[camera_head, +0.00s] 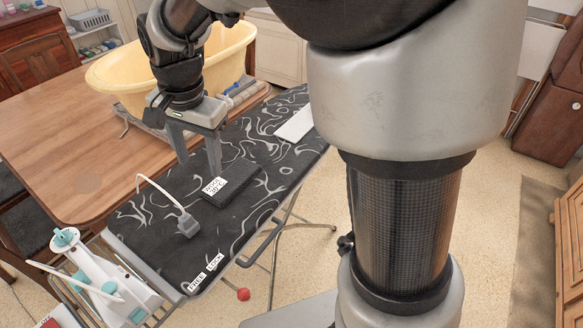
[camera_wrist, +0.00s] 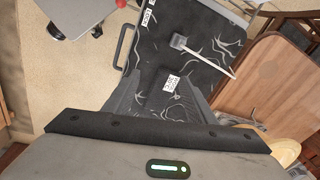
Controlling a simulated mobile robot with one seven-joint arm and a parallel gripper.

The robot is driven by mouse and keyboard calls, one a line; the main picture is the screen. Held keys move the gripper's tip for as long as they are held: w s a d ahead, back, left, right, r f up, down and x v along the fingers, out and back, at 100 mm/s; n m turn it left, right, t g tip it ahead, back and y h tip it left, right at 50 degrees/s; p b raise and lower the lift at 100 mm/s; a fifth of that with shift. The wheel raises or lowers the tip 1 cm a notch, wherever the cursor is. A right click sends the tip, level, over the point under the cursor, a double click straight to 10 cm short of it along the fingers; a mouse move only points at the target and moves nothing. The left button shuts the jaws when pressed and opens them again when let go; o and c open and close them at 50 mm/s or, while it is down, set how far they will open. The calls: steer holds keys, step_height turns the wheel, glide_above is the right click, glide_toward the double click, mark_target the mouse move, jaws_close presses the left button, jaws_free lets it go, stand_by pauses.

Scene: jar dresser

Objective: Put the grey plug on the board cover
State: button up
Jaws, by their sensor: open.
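The grey plug (camera_head: 187,224) with a white cord lies on the black, white-swirled board cover (camera_head: 160,250), near its front end. The plug also shows in the wrist view (camera_wrist: 180,42), beyond my fingers, with its cord running to the lower right. My gripper (camera_head: 199,165) is open and points down, behind the plug, above or beside a dark flat block with a white label (camera_head: 214,185). In the wrist view the block's label (camera_wrist: 171,83) shows between the fingers of my gripper (camera_wrist: 158,97). I cannot tell whether the fingers touch the block.
A wooden table (camera_head: 80,150) with a yellow tub (camera_head: 215,62) adjoins the board at left and behind. A white steam iron (camera_head: 100,285) stands at the front left. A white flat item (camera_head: 296,124) lies on the far cover. A red ball (camera_head: 243,294) is on the floor.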

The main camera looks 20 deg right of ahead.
steer(key=s+d+r+n+t, duration=0.2)
steer(key=s+d+r+n, duration=0.1)
steer(key=s+d, duration=0.4)
steer(key=s+d+r+n+t, duration=0.2)
steer(key=s+d+r+n, duration=0.2)
steer(key=s+d, duration=0.3)
steer(key=s, duration=0.3)
steer(key=shift+d+r+n+h, duration=0.15)
steer(key=shift+d+n+h, duration=0.15)
steer(key=shift+d+n, duration=0.1)
step_height(320, 180, up, 6)
steer(key=p, duration=0.5)
steer(key=shift+p, duration=0.3)
